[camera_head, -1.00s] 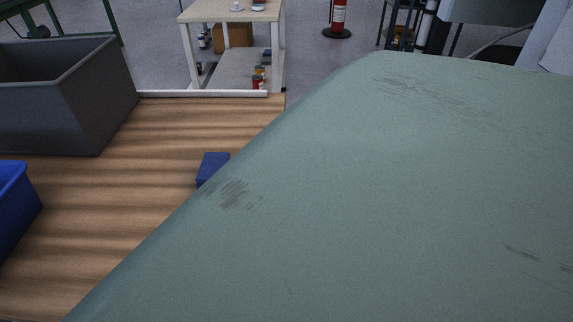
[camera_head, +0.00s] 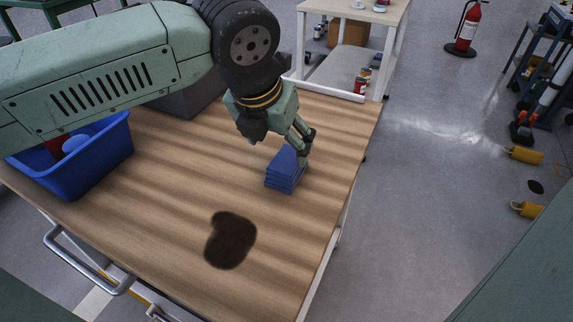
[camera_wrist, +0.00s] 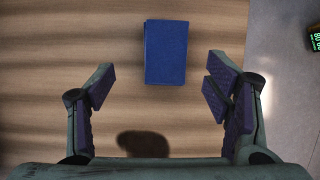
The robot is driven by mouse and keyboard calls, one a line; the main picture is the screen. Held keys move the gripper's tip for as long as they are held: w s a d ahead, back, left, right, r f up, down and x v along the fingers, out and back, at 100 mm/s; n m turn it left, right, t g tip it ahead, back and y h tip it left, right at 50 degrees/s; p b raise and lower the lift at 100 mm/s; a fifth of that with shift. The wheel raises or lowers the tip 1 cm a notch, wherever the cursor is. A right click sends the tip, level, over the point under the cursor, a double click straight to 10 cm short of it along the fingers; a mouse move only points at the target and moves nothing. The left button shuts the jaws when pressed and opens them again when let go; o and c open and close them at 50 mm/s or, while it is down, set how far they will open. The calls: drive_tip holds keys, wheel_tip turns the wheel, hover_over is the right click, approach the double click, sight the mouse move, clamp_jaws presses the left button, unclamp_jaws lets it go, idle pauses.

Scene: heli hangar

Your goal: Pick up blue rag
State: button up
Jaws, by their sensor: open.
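The blue rag (camera_head: 286,171) is a folded, layered stack lying on the wooden tabletop near its right edge. In the wrist view the rag (camera_wrist: 166,52) is a blue rectangle centred ahead of the fingers. My gripper (camera_head: 281,143) is above the rag's far side in the head view and hides part of it. In the wrist view my gripper (camera_wrist: 162,90) is open and empty, its two fingers wide apart. The rag lies beyond the fingertips, between their lines. I cannot tell the exact height of the fingers over it.
A dark brown stain (camera_head: 231,241) marks the wooden table (camera_head: 180,215). A blue bin (camera_head: 108,150) with things in it stands at left, and a grey bin (camera_head: 190,98) is partly behind my arm. Beyond the right edge is open floor (camera_head: 425,190).

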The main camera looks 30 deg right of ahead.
sight(286, 160)
drive_tip(key=x, duration=0.7)
drive_tip(key=shift+s+d+f+p, duration=0.1)
drive_tip(key=shift+s+d+p, duration=0.1)
drive_tip(key=shift+d+p, duration=0.1)
drive_tip(key=shift+c, duration=0.3)
drive_tip(key=c, duration=1.1)
